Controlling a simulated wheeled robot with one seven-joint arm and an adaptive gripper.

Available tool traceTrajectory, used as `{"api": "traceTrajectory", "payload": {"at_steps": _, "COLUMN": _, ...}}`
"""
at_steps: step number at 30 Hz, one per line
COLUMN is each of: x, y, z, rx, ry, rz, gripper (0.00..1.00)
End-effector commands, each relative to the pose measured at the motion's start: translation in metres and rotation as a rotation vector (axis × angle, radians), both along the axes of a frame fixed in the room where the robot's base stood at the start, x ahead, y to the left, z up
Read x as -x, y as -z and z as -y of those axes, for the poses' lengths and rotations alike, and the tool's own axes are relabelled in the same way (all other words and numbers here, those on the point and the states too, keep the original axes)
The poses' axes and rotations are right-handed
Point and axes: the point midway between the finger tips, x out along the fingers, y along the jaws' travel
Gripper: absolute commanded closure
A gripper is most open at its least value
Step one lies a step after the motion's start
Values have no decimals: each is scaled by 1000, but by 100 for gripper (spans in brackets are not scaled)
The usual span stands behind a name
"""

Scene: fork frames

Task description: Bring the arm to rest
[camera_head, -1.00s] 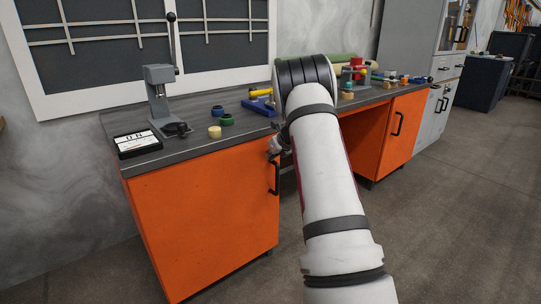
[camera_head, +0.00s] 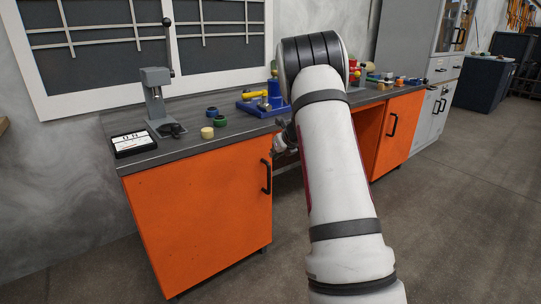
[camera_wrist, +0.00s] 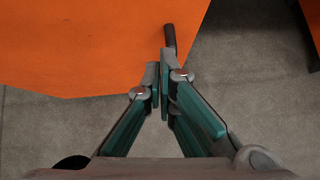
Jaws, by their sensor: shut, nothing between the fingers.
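My arm (camera_head: 335,165) reaches forward and up from the bottom of the head view, its elbow in front of the workbench. My gripper (camera_wrist: 160,78) shows in the wrist view with its green-padded fingers brought together and nothing between them. It points down over the floor, close to the front of the orange cabinet (camera_wrist: 85,45). A dark door handle (camera_wrist: 169,38) appears just beyond the fingertips; I cannot tell how far apart they are. In the head view the gripper is mostly hidden behind my arm.
The workbench top (camera_head: 190,145) carries a grey press (camera_head: 157,98), a black-framed box (camera_head: 133,143), a blue tool holder (camera_head: 262,106) and several small colored parts. The orange cabinet front (camera_head: 205,220) has a black handle (camera_head: 266,176). Open floor (camera_head: 460,210) lies to the right.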

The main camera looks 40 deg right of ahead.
Motion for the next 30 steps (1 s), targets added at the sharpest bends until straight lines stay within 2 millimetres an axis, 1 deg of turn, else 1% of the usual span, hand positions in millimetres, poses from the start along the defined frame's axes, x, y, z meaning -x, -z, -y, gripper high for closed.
{"api": "traceTrajectory", "payload": {"at_steps": 1, "x": 7, "y": -9, "z": 0, "rx": 0, "ry": 1, "rz": 1, "gripper": 100}}
{"api": "traceTrajectory", "payload": {"at_steps": 3, "x": 15, "y": -17, "z": -1, "rx": 0, "ry": 1, "rz": 1, "gripper": 100}}
{"api": "traceTrajectory", "payload": {"at_steps": 9, "x": 29, "y": -30, "z": -1, "rx": 1, "ry": 1, "rz": 0, "gripper": 100}}
{"api": "traceTrajectory", "payload": {"at_steps": 17, "x": 31, "y": -31, "z": -2, "rx": 1, "ry": 0, "rz": 0, "gripper": 100}}
{"api": "traceTrajectory", "payload": {"at_steps": 20, "x": 30, "y": -37, "z": -3, "rx": -4, "ry": 17, "rz": 10, "gripper": 100}}
{"api": "traceTrajectory", "payload": {"at_steps": 23, "x": 26, "y": -61, "z": -7, "rx": -26, "ry": 101, "rz": 56, "gripper": 100}}
{"api": "traceTrajectory", "payload": {"at_steps": 26, "x": 24, "y": -103, "z": -17, "rx": -87, "ry": 271, "rz": 145, "gripper": 100}}
{"api": "traceTrajectory", "payload": {"at_steps": 27, "x": 25, "y": -122, "z": -22, "rx": -125, "ry": 357, "rz": 187, "gripper": 100}}
{"api": "traceTrajectory", "payload": {"at_steps": 29, "x": 32, "y": -150, "z": -32, "rx": -194, "ry": 494, "rz": 252, "gripper": 100}}
{"api": "traceTrajectory", "payload": {"at_steps": 30, "x": 39, "y": -166, "z": -39, "rx": -244, "ry": 586, "rz": 294, "gripper": 100}}
